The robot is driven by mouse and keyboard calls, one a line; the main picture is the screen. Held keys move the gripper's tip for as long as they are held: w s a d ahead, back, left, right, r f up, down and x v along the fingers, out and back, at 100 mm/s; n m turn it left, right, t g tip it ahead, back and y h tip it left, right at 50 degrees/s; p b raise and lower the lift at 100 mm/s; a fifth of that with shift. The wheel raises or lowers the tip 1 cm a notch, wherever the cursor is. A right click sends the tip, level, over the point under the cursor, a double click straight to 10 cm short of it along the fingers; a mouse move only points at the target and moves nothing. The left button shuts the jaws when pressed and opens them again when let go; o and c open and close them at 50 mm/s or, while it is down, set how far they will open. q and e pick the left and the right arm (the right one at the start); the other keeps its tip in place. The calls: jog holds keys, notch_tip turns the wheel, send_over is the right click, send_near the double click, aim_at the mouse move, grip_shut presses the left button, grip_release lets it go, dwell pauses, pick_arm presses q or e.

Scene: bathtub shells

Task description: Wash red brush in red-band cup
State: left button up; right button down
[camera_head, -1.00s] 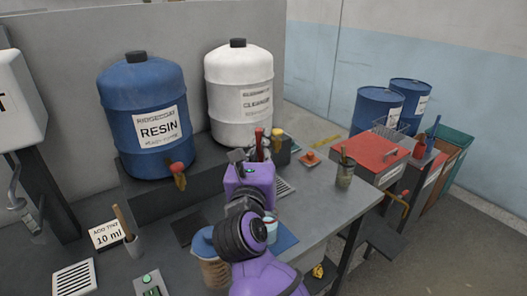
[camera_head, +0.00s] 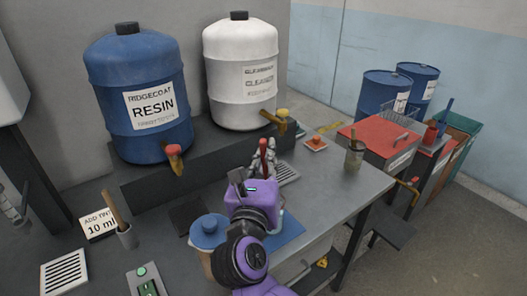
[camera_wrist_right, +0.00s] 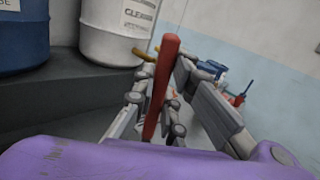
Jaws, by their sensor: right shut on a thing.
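My right gripper (camera_head: 262,165) is shut on the red brush, whose red handle (camera_head: 263,147) sticks up between the fingers. In the right wrist view the red handle (camera_wrist_right: 162,85) stands slightly tilted between the gripper fingers (camera_wrist_right: 155,105). The brush's lower end is hidden. The gripper is over the grey table, in front of the white cleaner drum. A small pale cup (camera_head: 280,222) shows just beside my wrist, mostly hidden; I cannot make out a red band on it now. My left gripper is not in view.
The blue resin drum (camera_head: 140,100) and white cleaner drum (camera_head: 240,75) stand on a raised shelf, with taps jutting forward. A blue-lidded container (camera_head: 209,230) stands left of my wrist. A jar with a brush (camera_head: 354,157) is at right. The table (camera_head: 335,185) is clear around it.

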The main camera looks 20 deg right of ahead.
aim_at(266, 175)
jog(key=f, duration=0.1)
jog(key=f+b, duration=0.2)
jog(key=f, duration=0.1)
jog(key=shift+w+d+f, duration=0.1)
jog(key=shift+d, duration=0.15)
jog(key=shift+d+f+b, duration=0.15)
jog(key=shift+f+b, duration=0.8)
jog(key=shift+f, duration=0.6)
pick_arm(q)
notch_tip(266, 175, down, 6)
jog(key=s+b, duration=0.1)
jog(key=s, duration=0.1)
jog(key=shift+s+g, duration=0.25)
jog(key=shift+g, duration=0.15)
pick_arm(e)
jog(key=shift+w+d+f, duration=0.1)
jog(key=shift+d+f, duration=0.05)
jog(key=shift+f, duration=0.75)
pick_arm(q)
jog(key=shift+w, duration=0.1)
